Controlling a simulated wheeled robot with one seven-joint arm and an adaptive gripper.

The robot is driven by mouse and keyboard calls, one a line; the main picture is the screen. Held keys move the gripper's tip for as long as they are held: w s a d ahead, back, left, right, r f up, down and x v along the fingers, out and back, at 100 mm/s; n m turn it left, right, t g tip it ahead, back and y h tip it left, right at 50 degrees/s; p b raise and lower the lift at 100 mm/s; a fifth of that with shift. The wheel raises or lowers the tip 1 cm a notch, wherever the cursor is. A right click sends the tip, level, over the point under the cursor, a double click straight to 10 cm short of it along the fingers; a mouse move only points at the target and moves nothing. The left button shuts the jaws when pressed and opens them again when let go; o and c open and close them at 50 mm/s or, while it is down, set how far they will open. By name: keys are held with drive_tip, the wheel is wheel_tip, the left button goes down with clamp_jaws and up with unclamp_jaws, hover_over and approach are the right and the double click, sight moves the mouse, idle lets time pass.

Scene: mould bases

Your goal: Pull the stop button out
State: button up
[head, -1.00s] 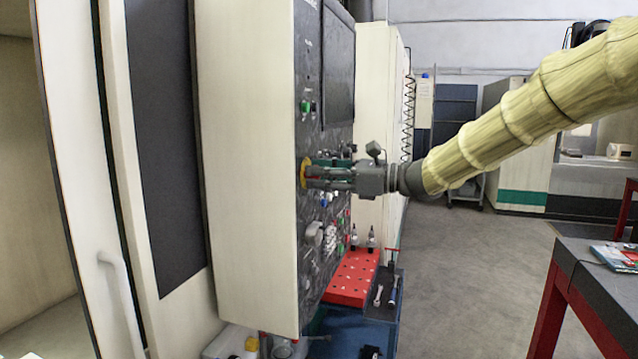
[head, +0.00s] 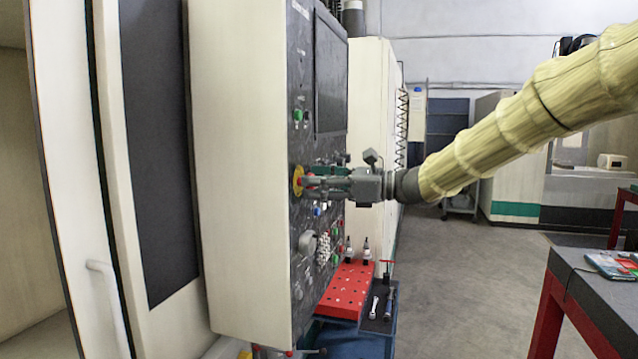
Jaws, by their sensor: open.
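The stop button is a red knob (head: 300,175) on a round yellow plate (head: 297,181), on the dark control panel (head: 303,140) of the cream machine. The panel is seen at a steep angle. My gripper (head: 312,182) reaches in from the right, level with the button. Its fingers are open and their tips are at the red knob. Part of the knob is hidden by the fingers, and I cannot tell whether they touch it.
Other knobs and buttons (head: 324,250) sit on the panel below. A red perforated board (head: 348,290) with tools stands underneath. A dark-topped table with red legs (head: 570,275) is at right. The floor (head: 460,280) between is clear.

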drive_tip(key=v, duration=1.2)
drive_tip(key=shift+d, duration=0.1)
